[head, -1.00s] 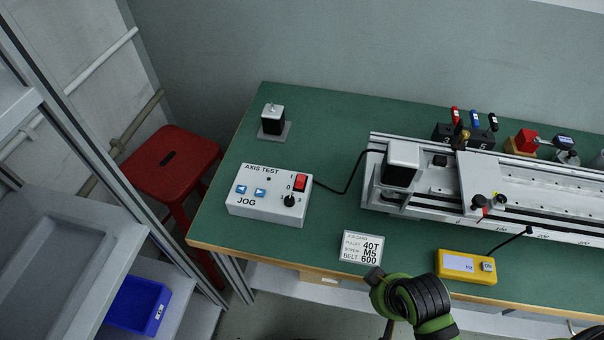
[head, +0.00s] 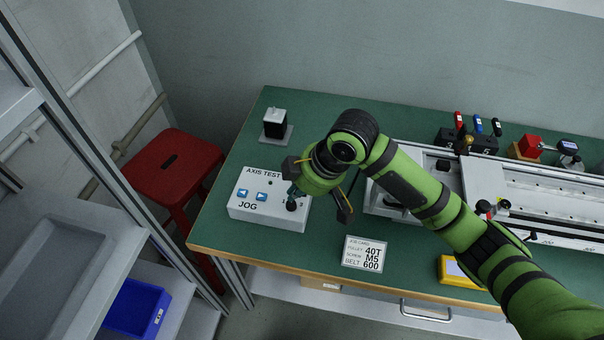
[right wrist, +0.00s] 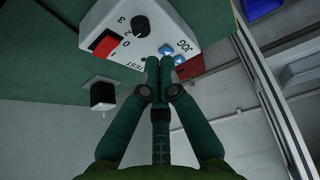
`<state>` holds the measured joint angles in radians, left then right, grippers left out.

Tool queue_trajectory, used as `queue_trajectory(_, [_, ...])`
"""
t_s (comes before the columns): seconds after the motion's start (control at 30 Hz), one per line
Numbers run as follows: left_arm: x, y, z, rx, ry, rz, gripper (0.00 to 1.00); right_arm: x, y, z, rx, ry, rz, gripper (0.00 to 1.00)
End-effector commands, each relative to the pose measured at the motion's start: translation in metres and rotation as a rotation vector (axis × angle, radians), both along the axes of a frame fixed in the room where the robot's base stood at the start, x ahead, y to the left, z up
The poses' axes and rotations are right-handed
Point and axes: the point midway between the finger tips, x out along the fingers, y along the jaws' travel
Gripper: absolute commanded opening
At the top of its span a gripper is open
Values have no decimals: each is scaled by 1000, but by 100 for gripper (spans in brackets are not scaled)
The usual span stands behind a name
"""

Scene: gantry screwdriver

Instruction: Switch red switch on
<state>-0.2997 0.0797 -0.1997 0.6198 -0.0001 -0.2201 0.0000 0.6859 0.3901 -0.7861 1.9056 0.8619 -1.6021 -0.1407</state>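The white control box (head: 240,207) labelled AXIS TEST and JOG lies on the green bench. Its red switch (right wrist: 103,43) shows in the right wrist view, beside the numbers and the black knob (right wrist: 141,27). In the head view the red switch is hidden behind my right gripper (head: 293,191), which is over the box's right part, by the knob (head: 291,205). In the right wrist view the right gripper's fingers (right wrist: 160,68) are together with nothing between them, in front of the box near its blue arrow buttons. I cannot tell whether they touch it. My left gripper is out of view.
A black-and-white block (head: 274,124) stands behind the box. The linear rail unit (head: 520,190) is to the right. A label card (head: 366,253) and a yellow meter (head: 456,272) lie near the front edge. A red stool (head: 172,165) stands left of the bench.

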Motion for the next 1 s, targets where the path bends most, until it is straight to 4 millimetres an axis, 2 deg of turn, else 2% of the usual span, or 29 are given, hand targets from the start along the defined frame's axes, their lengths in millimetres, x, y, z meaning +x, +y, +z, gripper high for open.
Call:
queue_trajectory(0.03, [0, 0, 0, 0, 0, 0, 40, 14, -7, 15, -38, -14, 25, 0])
queue_trajectory(0.2, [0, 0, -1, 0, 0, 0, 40, 40, -25, 52, -125, -15, 75, 0])
queue_trajectory(0.33, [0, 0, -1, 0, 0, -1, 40, 50, -36, 71, -158, -10, 83, 0])
queue_trajectory(0.47, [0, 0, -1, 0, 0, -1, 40, 53, -39, 75, -170, -5, 86, 0])
queue_trajectory(0.67, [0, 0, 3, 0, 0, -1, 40, 56, -34, 53, -171, -1, 86, 0])
queue_trajectory(1.0, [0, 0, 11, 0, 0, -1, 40, 71, -16, -15, -169, -5, 86, 0])
